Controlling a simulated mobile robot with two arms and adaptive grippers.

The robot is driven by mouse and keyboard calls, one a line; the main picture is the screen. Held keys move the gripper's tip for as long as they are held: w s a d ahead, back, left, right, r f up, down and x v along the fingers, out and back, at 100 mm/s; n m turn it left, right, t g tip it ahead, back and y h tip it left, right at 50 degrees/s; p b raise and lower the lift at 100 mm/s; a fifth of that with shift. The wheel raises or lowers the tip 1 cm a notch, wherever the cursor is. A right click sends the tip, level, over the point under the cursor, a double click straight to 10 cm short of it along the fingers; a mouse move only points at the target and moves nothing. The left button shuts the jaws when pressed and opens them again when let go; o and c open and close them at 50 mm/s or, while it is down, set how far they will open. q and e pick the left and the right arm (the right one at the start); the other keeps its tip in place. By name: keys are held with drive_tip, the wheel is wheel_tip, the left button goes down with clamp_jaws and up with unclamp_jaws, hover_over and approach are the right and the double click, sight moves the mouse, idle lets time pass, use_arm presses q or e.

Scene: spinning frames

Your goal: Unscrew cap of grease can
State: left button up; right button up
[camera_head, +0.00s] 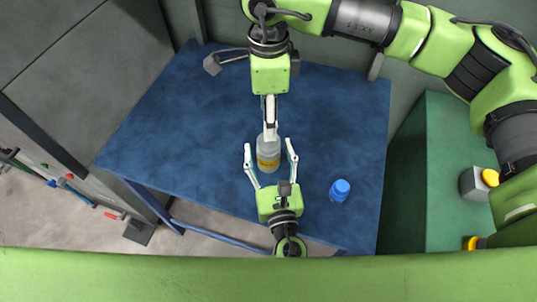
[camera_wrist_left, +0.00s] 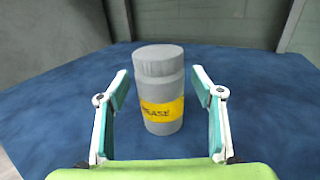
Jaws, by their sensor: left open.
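The grease can (camera_head: 268,158) is a grey cylinder with a yellow label. It stands upright on the blue table, and in the left wrist view (camera_wrist_left: 160,88) its grey cap (camera_wrist_left: 158,58) sits on top. My left gripper (camera_head: 270,147) is open, with its fingers on either side of the can and gaps to both sides; the fingers also show in the left wrist view (camera_wrist_left: 160,85). My right gripper (camera_head: 269,128) comes from the far side, over or close to the can's top. Its fingers are seen edge-on, so their opening is hidden.
The blue table (camera_head: 180,120) is mostly bare. A small blue-topped container (camera_head: 339,190) stands to the right of the can. A dark grey object (camera_head: 213,65) shows near the far edge. A green cabinet (camera_head: 450,150) with yellow-topped buttons (camera_head: 490,178) stands at the right.

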use_arm(q)
drive_tip(key=shift+w+a, duration=0.1)
drive_tip(key=shift+w, duration=0.4)
